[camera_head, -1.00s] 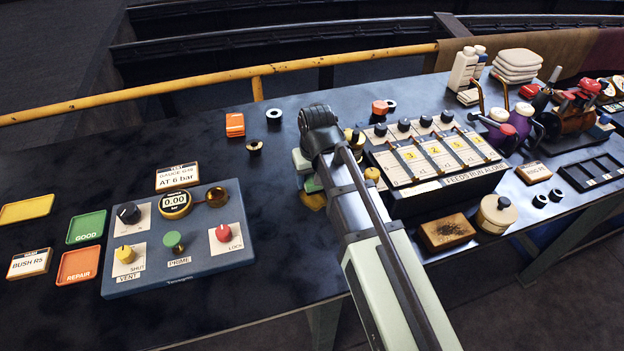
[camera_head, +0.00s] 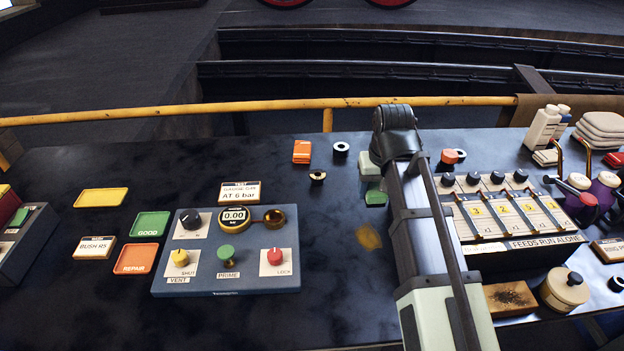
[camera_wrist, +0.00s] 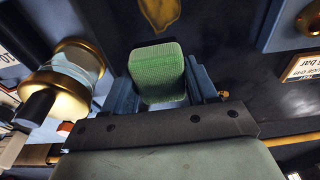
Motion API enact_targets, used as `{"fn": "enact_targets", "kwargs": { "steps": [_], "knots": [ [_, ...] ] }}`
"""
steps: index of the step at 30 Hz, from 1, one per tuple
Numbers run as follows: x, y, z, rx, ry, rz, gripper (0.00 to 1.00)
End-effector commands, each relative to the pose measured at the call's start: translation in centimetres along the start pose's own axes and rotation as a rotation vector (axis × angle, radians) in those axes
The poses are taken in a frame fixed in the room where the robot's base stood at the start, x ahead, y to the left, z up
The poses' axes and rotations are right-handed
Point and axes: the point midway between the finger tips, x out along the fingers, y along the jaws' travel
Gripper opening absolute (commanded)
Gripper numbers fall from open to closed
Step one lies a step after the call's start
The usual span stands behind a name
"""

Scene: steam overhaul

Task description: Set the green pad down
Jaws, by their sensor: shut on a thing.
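The green pad (camera_head: 376,198) shows at the end of my gripper (camera_head: 374,184), just left of my arm in the head view. In the wrist view the green pad (camera_wrist: 157,72) is a rounded block with a ribbed face, held between the two blue-grey fingers of my gripper (camera_wrist: 158,88). My gripper is shut on it. A yellow patch (camera_head: 368,236) lies on the dark bench in front of the pad, and the patch (camera_wrist: 160,12) is at the top of the wrist view. The pad appears above the bench; its exact height is unclear.
A blue-grey gauge panel (camera_head: 205,285) with knobs lies to the left. Green (camera_head: 150,224), orange (camera_head: 136,258) and yellow (camera_head: 101,198) trays are further left. A feed box (camera_head: 510,215) is right of my arm. A brass-ended cylinder (camera_wrist: 65,80) stands close left in the wrist view.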

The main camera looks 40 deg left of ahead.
Motion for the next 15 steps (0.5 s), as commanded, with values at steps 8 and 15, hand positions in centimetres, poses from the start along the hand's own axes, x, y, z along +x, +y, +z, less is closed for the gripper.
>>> {"fn": "enact_targets", "kwargs": {
  "steps": [8,15],
  "knots": [
    [0.0,-2.7,0.0,-0.041,0.000,-0.006,0.23],
    [0.9,-9.8,-0.9,-0.145,-0.001,-0.022,0.23]
  ]
}}
